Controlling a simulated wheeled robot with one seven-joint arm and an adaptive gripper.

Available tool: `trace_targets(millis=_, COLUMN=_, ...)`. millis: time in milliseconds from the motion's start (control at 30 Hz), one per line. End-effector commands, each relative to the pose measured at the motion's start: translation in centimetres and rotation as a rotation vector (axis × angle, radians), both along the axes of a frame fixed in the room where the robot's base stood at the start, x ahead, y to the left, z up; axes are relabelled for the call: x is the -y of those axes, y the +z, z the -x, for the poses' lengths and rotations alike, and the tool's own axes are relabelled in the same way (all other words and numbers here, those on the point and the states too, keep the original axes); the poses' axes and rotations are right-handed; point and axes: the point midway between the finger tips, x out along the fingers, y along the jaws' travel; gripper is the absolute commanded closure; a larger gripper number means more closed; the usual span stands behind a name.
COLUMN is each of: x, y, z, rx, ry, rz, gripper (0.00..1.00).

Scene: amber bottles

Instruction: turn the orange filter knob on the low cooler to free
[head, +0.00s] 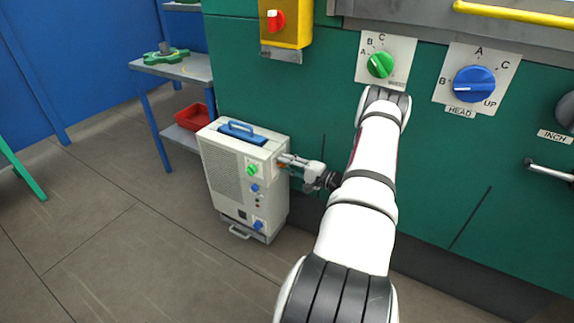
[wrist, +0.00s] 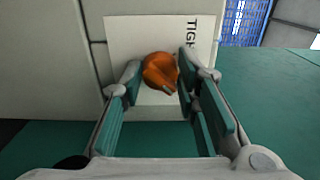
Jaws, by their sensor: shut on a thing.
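The low cooler (head: 228,183) is a cream box standing on the floor against the green machine. Its orange filter knob (wrist: 160,70) sits on a pale plate (wrist: 124,38) in the wrist view, with a small light green mark on its lower right side. Part of a printed word, reading TIGH, shows to the right of the knob, turned sideways and partly covered by a finger. My gripper (head: 289,160) reaches the cooler's right side in the head view. Its green-padded fingers are shut on the knob, one on each side. In the head view the knob is mostly hidden.
The cooler's front has a green knob (head: 252,170) and blue knobs. A blue handle (head: 242,132) is on its top. A shelf (head: 186,68) with a red bin (head: 194,117) stands behind left. The green machine (head: 450,185) is close behind my arm.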

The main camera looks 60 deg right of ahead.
Motion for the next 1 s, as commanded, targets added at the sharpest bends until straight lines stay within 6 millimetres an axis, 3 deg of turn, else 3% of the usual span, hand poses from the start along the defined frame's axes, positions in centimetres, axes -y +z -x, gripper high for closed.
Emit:
trace_targets(millis=267, x=0.0, y=-0.1, z=0.0, rx=-0.003, ry=-0.001, rz=-0.001, gripper=0.99)
trace_targets(millis=300, x=0.0, y=-0.1, z=0.0, rx=-0.003, ry=-0.001, rz=-0.001, gripper=0.67)
trace_targets(millis=367, x=0.0, y=-0.1, z=0.0, rx=-0.003, ry=-0.001, rz=-0.001, gripper=0.53)
trace_targets(millis=400, x=0.0, y=-0.1, z=0.0, rx=-0.003, ry=-0.001, rz=-0.001, gripper=0.51)
trace_targets(millis=767, x=0.1, y=0.0, z=0.5, rx=-0.001, ry=-0.001, rz=0.000, gripper=0.51)
trace_targets(millis=1000, x=0.5, y=-0.1, z=4.2, rx=-0.002, ry=-0.004, rz=0.000, gripper=0.51)
